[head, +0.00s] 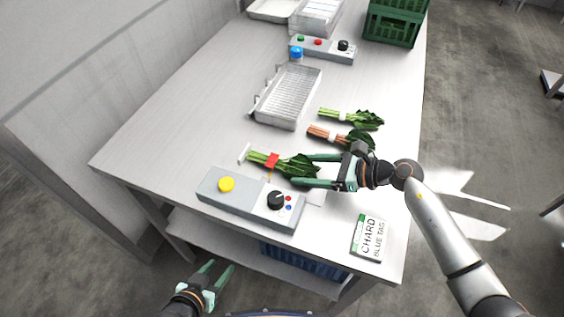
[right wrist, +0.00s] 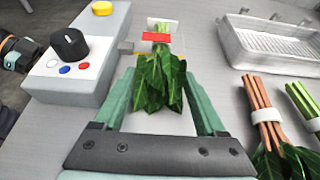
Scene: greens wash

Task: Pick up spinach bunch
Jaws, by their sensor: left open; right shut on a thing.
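A green leafy bunch with a red band (head: 271,160) lies at the near part of the table, its pale stems to the left. It also shows in the right wrist view (right wrist: 158,80), leaves toward me. My right gripper (head: 300,169) is shut on its leafy end, one finger on each side. A pink-stemmed bunch with a white band (head: 333,136) and a green-stemmed bunch with a white band (head: 345,115) lie farther back, apart from it. I cannot tell by name which bunch is spinach. My left gripper (head: 221,266) is open and empty, below the table's front edge.
A grey control box with a yellow button and black knob (head: 250,200) sits close in front of the red-banded bunch. A card reading CHARD BLUE TAG (head: 369,238) lies right. A metal tray (head: 287,96), second control box (head: 322,48) and green crate (head: 395,22) stand farther back.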

